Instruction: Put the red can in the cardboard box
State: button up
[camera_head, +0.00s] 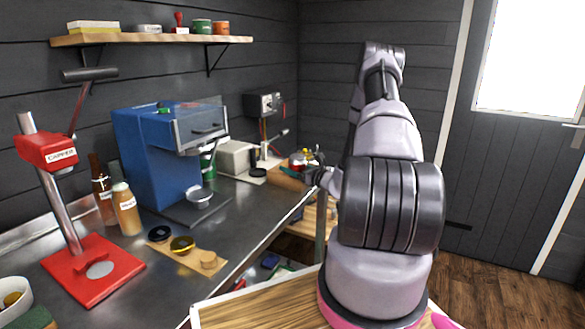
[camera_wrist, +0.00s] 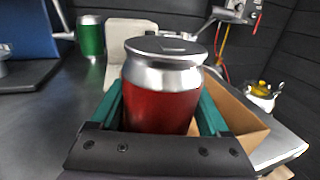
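The red can (camera_wrist: 160,105), with a silver top, stands between the teal fingers of my gripper (camera_wrist: 160,118) in the wrist view. The fingers lie against its two sides, and its base is hidden behind the gripper body. The open cardboard box (camera_wrist: 238,110) is just behind and to the right of the can. In the head view the box (camera_head: 286,178) is at the far end of the steel counter. The red can (camera_head: 297,161) shows small above it, partly hidden by my gripper (camera_head: 312,172). I cannot tell how high the can is over the box.
A green can (camera_wrist: 90,38) stands near the blue machine (camera_head: 155,150). A red press (camera_head: 92,268) and bottles (camera_head: 126,208) occupy the near counter.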

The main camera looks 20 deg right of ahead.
jog(key=shift+o, duration=1.1)
jog(key=shift+r, duration=0.1)
jog(key=v, duration=1.2)
jog(key=shift+s, duration=0.15)
